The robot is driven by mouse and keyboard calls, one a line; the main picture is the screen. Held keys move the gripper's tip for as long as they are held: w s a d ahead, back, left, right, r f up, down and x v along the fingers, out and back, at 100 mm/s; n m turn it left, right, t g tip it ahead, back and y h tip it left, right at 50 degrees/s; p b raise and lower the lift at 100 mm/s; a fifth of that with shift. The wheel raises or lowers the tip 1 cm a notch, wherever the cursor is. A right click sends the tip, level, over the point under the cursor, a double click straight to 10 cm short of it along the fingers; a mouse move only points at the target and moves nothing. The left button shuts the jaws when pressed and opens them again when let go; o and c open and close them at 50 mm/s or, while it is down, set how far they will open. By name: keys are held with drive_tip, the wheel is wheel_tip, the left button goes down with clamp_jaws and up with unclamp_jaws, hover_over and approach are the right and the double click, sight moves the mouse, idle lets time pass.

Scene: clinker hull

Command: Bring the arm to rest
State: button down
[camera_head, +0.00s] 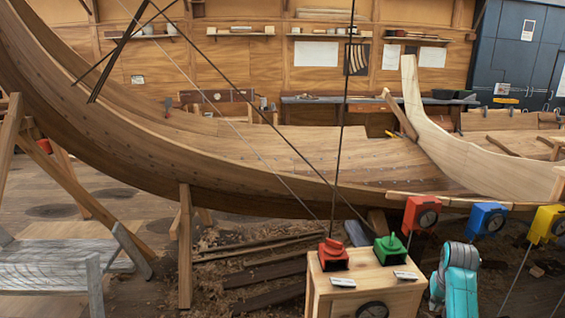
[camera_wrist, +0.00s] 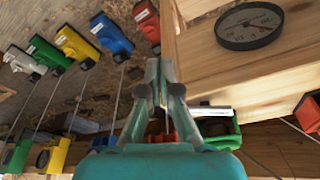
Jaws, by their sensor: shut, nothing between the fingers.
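My gripper (camera_wrist: 160,72) shows in the wrist view, its two grey fingers together with nothing between them. The fingertips are beside the edge of a pale wooden box; I cannot tell whether they touch it. In the head view my teal arm (camera_head: 457,275) is folded low at the right of the wooden stand (camera_head: 345,283). The fingers cannot be made out there.
A red block (camera_head: 333,254) and a green block (camera_head: 389,250) sit on the stand. Red (camera_head: 421,214), blue (camera_head: 486,220) and yellow (camera_head: 545,223) boxes line the hull (camera_head: 290,150). A round gauge (camera_wrist: 249,26) is close to my gripper. Thin lines cross the space.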

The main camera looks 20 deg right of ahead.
drive_tip(key=s+a+f+n+t+h, duration=0.1)
drive_tip(key=s+a+f+n+t, duration=0.2)
drive_tip(key=a+f, duration=1.3)
drive_tip(key=s+a+f+t, duration=0.3)
drive_tip(key=s+a+f, duration=0.1)
drive_tip(key=s+a, duration=0.85)
drive_tip(key=s+a+r+n+t, duration=0.2)
drive_tip(key=s+a+r, duration=0.2)
drive_tip(key=s+a, duration=0.25)
drive_tip(key=s+a+r+n+t, duration=0.1)
drive_tip(key=s+a+r, duration=0.2)
drive_tip(key=s+a, duration=0.35)
drive_tip(key=s+a+r+n+t+y, duration=0.1)
drive_tip(key=s+r+t, duration=0.1)
drive_tip(key=s+r, duration=0.4)
drive_tip(key=s+a+r+n+t+y, duration=0.1)
drive_tip(key=s+a+r, duration=0.1)
drive_tip(key=s+r, duration=0.4)
wheel_tip(320, 180, up, 5)
drive_tip(key=shift+s+a+f+t+y, duration=0.1)
drive_tip(key=shift+s+a+t+y, duration=0.2)
drive_tip(key=shift+t, duration=0.1)
